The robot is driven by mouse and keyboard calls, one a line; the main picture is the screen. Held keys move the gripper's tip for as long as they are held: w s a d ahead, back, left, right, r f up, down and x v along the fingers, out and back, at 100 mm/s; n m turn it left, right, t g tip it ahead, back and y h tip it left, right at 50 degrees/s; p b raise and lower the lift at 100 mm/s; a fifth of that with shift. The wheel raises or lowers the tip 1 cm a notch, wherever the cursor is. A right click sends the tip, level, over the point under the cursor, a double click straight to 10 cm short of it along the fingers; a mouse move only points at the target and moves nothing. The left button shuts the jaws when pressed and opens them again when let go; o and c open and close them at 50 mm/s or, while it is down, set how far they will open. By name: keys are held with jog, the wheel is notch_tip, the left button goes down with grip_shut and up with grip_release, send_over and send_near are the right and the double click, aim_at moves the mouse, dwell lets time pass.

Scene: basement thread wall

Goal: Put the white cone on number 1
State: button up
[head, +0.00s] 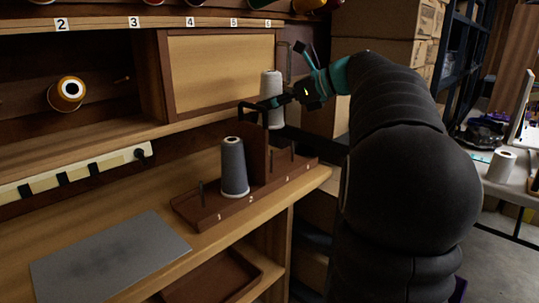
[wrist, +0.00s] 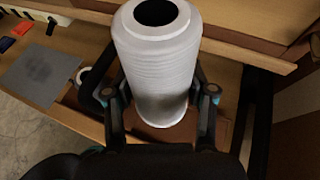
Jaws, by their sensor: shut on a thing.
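The white cone (head: 272,97) is upright in my gripper (head: 275,103), held in the air above the right part of a brown peg rack (head: 185,212). In the wrist view the white cone (wrist: 160,65) fills the middle, with a finger on each side of it. The rack has small number labels on its front edge. The leftmost peg (head: 202,194) is bare, beside the label that looks like 1 (head: 220,216). A grey cone (head: 234,168) stands on the peg to its right.
A grey mat (head: 108,258) lies on the bench left of the rack. A brown upright panel (head: 256,150) rises behind the grey cone. Shelves with an orange spool (head: 67,93) and a closed cabinet (head: 220,75) are behind. Cardboard boxes (head: 385,20) stand at the back right.

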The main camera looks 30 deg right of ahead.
notch_tip(320, 180, down, 13)
jog(key=shift+r+b, duration=0.1)
jog(key=shift+b, duration=0.9)
jog(key=o, duration=1.3)
jog(key=shift+f, duration=0.2)
jog(key=shift+c, duration=0.2)
jog(key=shift+r, duration=0.15)
jog(key=shift+s+d+r, duration=0.15)
jog(key=shift+s, duration=0.05)
jog(key=v, duration=1.1)
jog(key=shift+s+d+p, duration=0.2)
jog(key=shift+p, duration=0.15)
